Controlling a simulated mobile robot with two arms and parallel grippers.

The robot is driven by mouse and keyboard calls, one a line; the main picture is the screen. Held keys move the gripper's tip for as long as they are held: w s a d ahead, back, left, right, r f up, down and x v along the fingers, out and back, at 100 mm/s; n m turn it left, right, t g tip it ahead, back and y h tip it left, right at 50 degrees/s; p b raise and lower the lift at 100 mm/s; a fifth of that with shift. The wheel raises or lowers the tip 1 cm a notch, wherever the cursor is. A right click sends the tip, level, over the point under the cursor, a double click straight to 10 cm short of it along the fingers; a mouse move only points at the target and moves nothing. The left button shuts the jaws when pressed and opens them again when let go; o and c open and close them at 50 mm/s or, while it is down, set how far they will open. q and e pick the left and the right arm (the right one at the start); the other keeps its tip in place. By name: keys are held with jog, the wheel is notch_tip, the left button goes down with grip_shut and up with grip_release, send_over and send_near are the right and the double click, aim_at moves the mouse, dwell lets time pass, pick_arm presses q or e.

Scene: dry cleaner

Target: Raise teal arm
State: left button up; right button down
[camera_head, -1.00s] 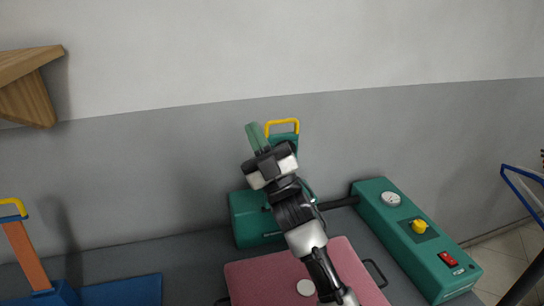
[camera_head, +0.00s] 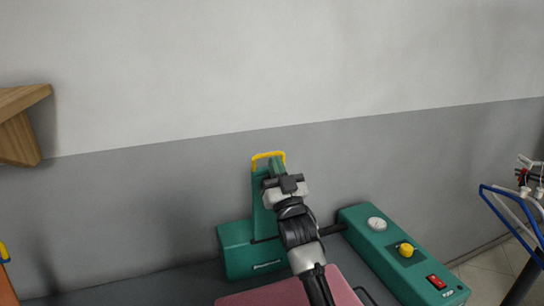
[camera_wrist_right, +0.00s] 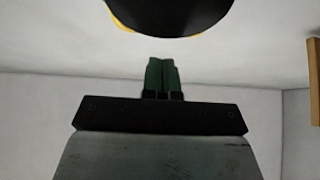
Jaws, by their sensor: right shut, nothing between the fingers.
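The teal arm (camera_head: 260,212) stands upright at the back of the teal press, with a yellow handle (camera_head: 268,156) at its top. Its teal base (camera_head: 247,250) sits on the table. My right gripper (camera_head: 277,163) is in front of the arm's upper part, just below and right of the handle, and hides part of the arm. In the right wrist view its green fingers (camera_wrist_right: 162,76) are together with nothing between them. A dark round part with yellow edges is at the top of that view. I cannot tell whether the fingers touch the arm. My left gripper is not in view.
A teal control box (camera_head: 400,258) with a gauge, yellow knob and red switch stands at right. A pink pad (camera_head: 285,290) lies in front. A wooden shelf (camera_head: 22,125) is on the left wall. Blue hangers (camera_head: 505,205) hang at far right.

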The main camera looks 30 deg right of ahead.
jog(key=shift+w+d+f, duration=0.15)
jog(key=shift+w, duration=0.45)
jog(key=shift+w+d+f, duration=0.1)
jog(key=shift+w, duration=0.45)
jog(key=shift+p, duration=0.3)
jog(key=w+d+g+p, duration=0.1)
jog(key=w+g+p, duration=0.1)
jog(key=w, duration=0.4)
jog(key=shift+d+r+g+y+p, duration=0.3)
jog(key=shift+r+g+p, duration=0.1)
jog(key=shift+p, duration=0.15)
jog(key=shift+r, duration=0.1)
